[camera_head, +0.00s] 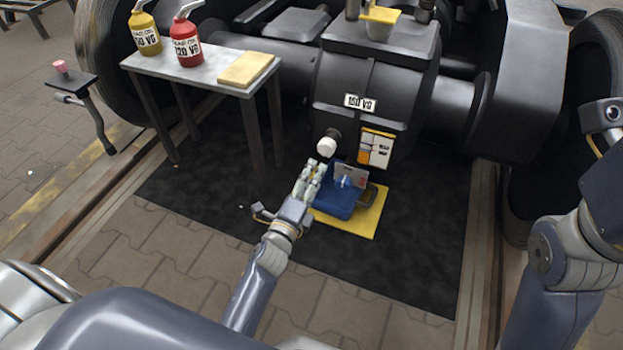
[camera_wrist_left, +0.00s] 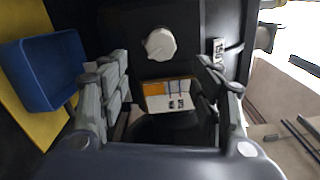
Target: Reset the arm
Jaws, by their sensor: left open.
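My left gripper (camera_head: 310,180) is open in front of the bogie's gearbox (camera_head: 375,75), beside a blue bin (camera_head: 338,203). In the left wrist view, its fingers (camera_wrist_left: 160,90) stand wide apart with nothing between their tips. A white round knob (camera_head: 327,146) on the gearbox lies just beyond the fingers; it also shows in the left wrist view (camera_wrist_left: 160,44). An orange and white label (camera_head: 376,148) is to the right of the knob in the head view. My right arm shows at the right edge, but its gripper is out of view.
The blue bin stands on a yellow mat (camera_head: 366,222). A side table (camera_head: 205,72) holds a yellow can (camera_head: 145,35), a red can (camera_head: 186,45) and a tan cloth (camera_head: 246,69). A small stand (camera_head: 80,88) is at the left. The dark floor mat (camera_head: 420,250) is clear toward the front.

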